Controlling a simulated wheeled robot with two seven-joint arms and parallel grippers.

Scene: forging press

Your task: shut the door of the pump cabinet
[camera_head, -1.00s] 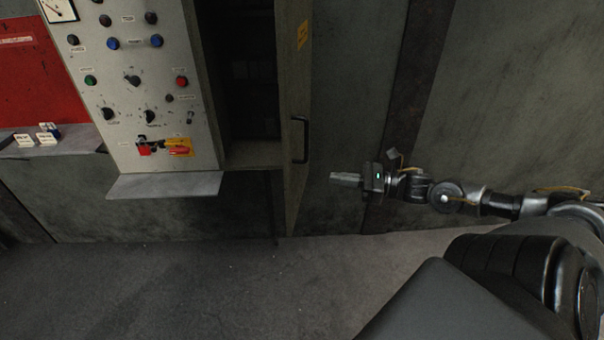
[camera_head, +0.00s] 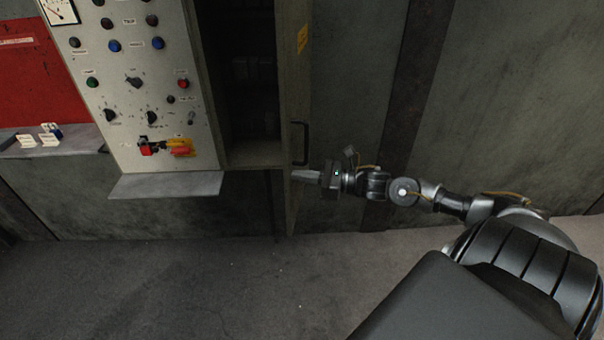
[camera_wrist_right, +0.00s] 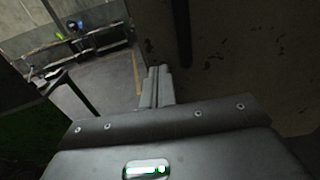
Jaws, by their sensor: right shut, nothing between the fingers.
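The pump cabinet (camera_head: 252,158) stands open in the head view, with a dark interior. Its door (camera_head: 300,70) is swung out on the right side, seen nearly edge-on, and carries a black bar handle (camera_head: 305,143) and a yellow label. My right gripper (camera_head: 294,175) is shut and empty, its fingertips at the door's outer face just below the handle. Whether they touch the door I cannot tell. In the right wrist view the shut fingers (camera_wrist_right: 157,88) point forward beside a dark, worn panel. My left gripper is not in view.
A grey control panel (camera_head: 130,75) with knobs and buttons stands left of the cabinet opening, with a small ledge (camera_head: 166,185) jutting out below it. The wall right of the door is flat. The floor (camera_head: 200,285) in front is clear.

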